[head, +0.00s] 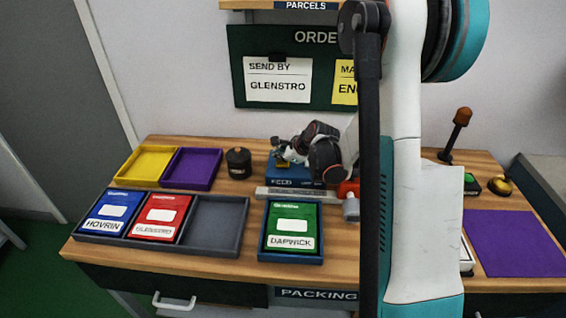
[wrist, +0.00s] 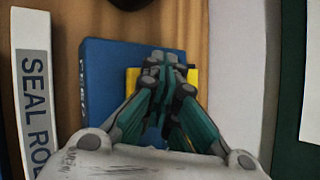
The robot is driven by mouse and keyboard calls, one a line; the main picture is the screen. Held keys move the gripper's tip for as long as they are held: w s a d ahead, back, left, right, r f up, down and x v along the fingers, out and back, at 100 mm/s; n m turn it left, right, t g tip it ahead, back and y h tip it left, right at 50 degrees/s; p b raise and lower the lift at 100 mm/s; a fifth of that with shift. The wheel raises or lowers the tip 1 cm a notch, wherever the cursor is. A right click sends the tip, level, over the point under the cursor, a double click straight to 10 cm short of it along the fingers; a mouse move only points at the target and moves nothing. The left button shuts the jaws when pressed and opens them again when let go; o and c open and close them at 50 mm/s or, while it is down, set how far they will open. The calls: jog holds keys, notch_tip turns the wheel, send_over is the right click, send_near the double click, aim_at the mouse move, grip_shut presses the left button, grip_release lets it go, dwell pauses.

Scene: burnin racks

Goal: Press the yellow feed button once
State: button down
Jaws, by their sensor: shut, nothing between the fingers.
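The blue feed box (head: 292,181) stands near the back of the wooden bench, its front lettering only partly readable. In the wrist view the blue box (wrist: 97,90) carries a yellow button (wrist: 193,82), mostly covered by my fingers. In the head view only a small bit of yellow shows under the fingertips. My gripper (head: 283,155) is over the box. In the wrist view my gripper (wrist: 165,62) has its fingertips together, empty, over the button. I cannot tell whether they touch it.
A pale seal roll bar (wrist: 35,95) lies in front of the box. A dark round pot (head: 238,162) stands left of it. A tray holding a green Dapwick packet (head: 290,228) is in front. The wall with the order board (head: 240,60) is close behind.

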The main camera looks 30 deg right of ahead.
aim_at(281, 163)
jog(key=shift+f, duration=0.25)
dwell(0.6)
jog(key=shift+r+p, duration=0.35)
jog(key=shift+r, duration=0.6)
jog(key=shift+r+p, duration=1.65)
jog(key=shift+r, duration=0.85)
